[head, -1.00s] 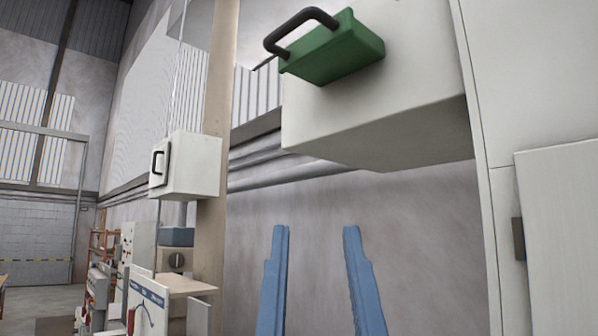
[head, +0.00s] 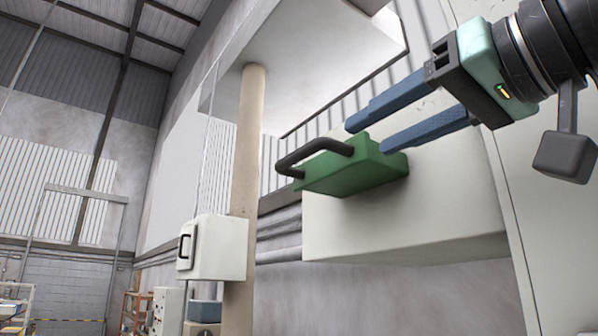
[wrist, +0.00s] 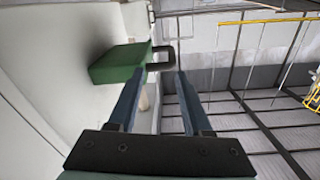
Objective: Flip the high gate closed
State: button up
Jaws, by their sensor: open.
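The high gate looks to be the green block (head: 352,172) with a black bar handle (head: 312,152), mounted on the face of a large white box (head: 420,205). The block juts out from the box, and the handle sticks out toward the left. My gripper (head: 367,134) reaches in from the upper right, open and empty, its two blue fingers pointing left just above the green block. In the wrist view the green block (wrist: 118,64) lies left of the fingers, and the handle (wrist: 160,60) shows just past the fingertips. I cannot tell whether a finger touches the gate.
A tan post (head: 245,150) rises on the left to a white overhead slab (head: 310,60). A small white cabinet (head: 218,248) with a black handle is on the post. A white panel stands at the right. The space left of the gate's handle is open up to the post.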

aim_at(301, 148)
jog(key=shift+n+g+y, duration=0.3)
jog(key=shift+n+g, duration=0.1)
jog(key=p+x, duration=0.2)
jog(key=x, duration=0.1)
jog(key=a+r+p+x, duration=0.1)
jog(key=p+x, duration=0.1)
jog(key=x, duration=0.2)
jog(key=s+p+x, duration=0.1)
jog(key=p+x, duration=0.1)
jog(key=x, duration=0.2)
jog(key=shift+w+a+r+p, duration=0.15)
jog(key=shift+a+r+p, duration=0.1)
jog(key=shift+r+p, duration=0.05)
jog(key=shift+w+a+f, duration=0.15)
jog(key=shift+w+a, duration=0.1)
jog(key=shift+w, duration=0.1)
grip_shut()
dwell(0.4)
